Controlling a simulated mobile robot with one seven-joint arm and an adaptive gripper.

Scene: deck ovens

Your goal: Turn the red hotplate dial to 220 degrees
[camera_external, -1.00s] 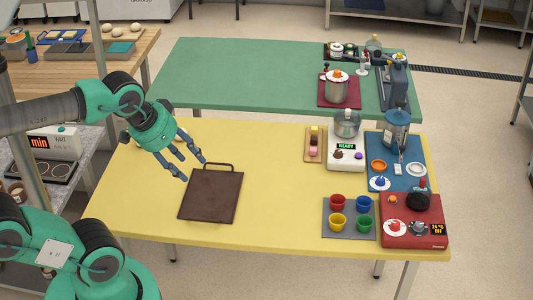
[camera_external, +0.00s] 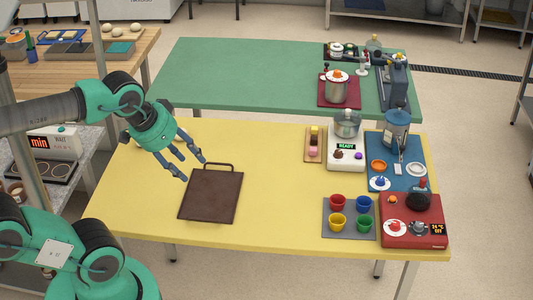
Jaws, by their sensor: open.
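The red hotplate (camera_external: 412,240) stands at the front right corner of the yellow table. On its top are a red-and-white dial (camera_external: 395,227), a grey knob (camera_external: 418,228) and a small display (camera_external: 437,229) that seems to read 24 °C and OFF. A dark round pot or plate (camera_external: 418,200) sits at its back. The dial's pointer is too small to read. My gripper (camera_external: 188,170) is open and empty above the left part of the yellow table, close to the brown board and far to the left of the hotplate.
A brown board with a handle (camera_external: 211,195) lies below my gripper. A grey mat (camera_external: 348,232) with several coloured cups lies left of the hotplate. A blue mat (camera_external: 410,152) and a white scale-like device (camera_external: 345,160) stand behind. The yellow table's middle (camera_external: 280,200) is clear.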

